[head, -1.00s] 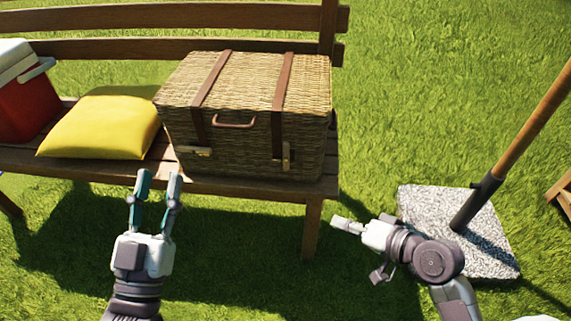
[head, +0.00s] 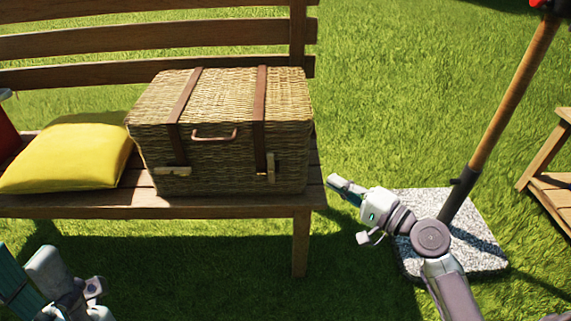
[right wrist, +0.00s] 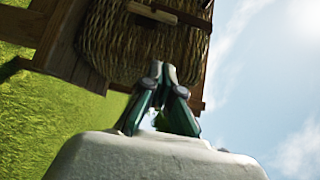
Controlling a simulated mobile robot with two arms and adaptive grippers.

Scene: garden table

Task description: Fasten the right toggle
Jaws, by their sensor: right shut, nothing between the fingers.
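The wicker basket (head: 220,120) stands closed on the bench, with two brown straps over its lid and front. The right toggle (head: 270,168) is a small pale piece standing upright at the lower end of the right strap (head: 259,110). The left toggle (head: 172,171) lies crosswise at the left strap's lower end. My right gripper (head: 334,181) is shut and empty, to the right of the basket and apart from it. In the right wrist view its fingertips (right wrist: 163,68) point toward the wicker, below a pale toggle piece (right wrist: 152,13). My left gripper (head: 30,275) is partly cut off at lower left.
A yellow cushion (head: 68,157) lies left of the basket on the wooden bench (head: 90,205). A parasol pole (head: 500,105) in a stone base (head: 478,220) stands behind my right arm. Open grass separates bench and pole.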

